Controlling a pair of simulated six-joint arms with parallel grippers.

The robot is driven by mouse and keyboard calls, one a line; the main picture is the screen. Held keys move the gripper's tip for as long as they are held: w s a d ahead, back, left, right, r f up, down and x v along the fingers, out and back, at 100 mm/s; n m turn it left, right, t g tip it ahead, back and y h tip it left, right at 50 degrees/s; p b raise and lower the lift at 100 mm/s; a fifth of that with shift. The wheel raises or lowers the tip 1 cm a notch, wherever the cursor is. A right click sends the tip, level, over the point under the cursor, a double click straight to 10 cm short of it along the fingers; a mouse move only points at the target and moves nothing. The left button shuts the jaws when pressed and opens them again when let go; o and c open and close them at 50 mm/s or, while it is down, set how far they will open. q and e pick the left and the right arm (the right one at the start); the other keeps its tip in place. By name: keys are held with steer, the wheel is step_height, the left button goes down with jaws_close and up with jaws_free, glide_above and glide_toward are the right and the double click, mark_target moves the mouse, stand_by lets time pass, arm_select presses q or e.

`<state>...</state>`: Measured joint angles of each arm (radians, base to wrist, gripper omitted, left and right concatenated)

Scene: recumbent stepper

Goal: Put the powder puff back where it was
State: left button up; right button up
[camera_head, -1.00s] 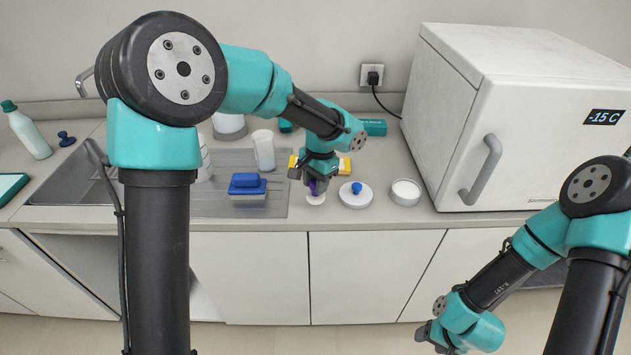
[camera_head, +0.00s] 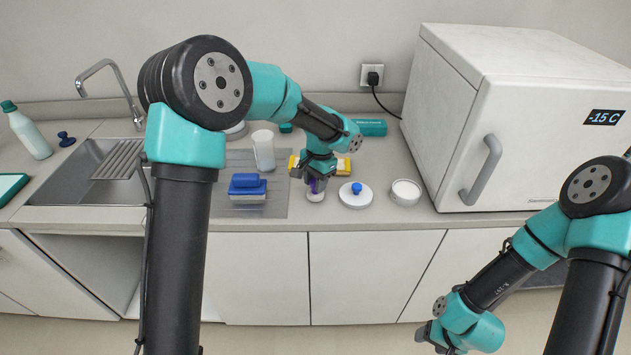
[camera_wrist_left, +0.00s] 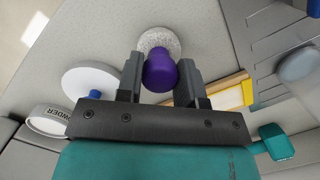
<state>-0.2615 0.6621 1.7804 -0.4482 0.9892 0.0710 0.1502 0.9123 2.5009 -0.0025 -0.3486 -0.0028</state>
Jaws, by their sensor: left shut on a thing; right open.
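The powder puff has a purple handle and a pale, fluffy round pad. My left gripper (camera_head: 312,180) is shut on its purple handle (camera_wrist_left: 160,74). The pad (camera_wrist_left: 158,40) shows beyond the fingertips in the left wrist view and below them in the head view (camera_head: 316,196). I cannot tell whether the pad touches the counter. A round white tub marked POWDER (camera_wrist_left: 47,121) stands open to the right in the head view (camera_head: 405,192). A white lid with a blue knob (camera_head: 356,195) lies between puff and tub. My right gripper (camera_head: 425,334) is open and empty, low in front of the cabinets.
A blue sponge-like block (camera_head: 247,187) sits left of the puff on the drainboard. A white cup (camera_head: 263,150) stands behind it. A yellow-and-white item (camera_head: 344,165) lies behind my left gripper. A white freezer (camera_head: 500,130) stands at the right, and a sink (camera_head: 92,172) is at the left.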

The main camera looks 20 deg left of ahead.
arm_select(q)
steer(key=shift+f, duration=0.1)
steer(key=o, duration=0.8)
steer(key=shift+o, duration=0.2)
step_height(320, 180, up, 12)
steer(key=w, duration=0.1)
steer(key=shift+w+d, duration=0.25)
steer(key=shift+d, duration=0.2)
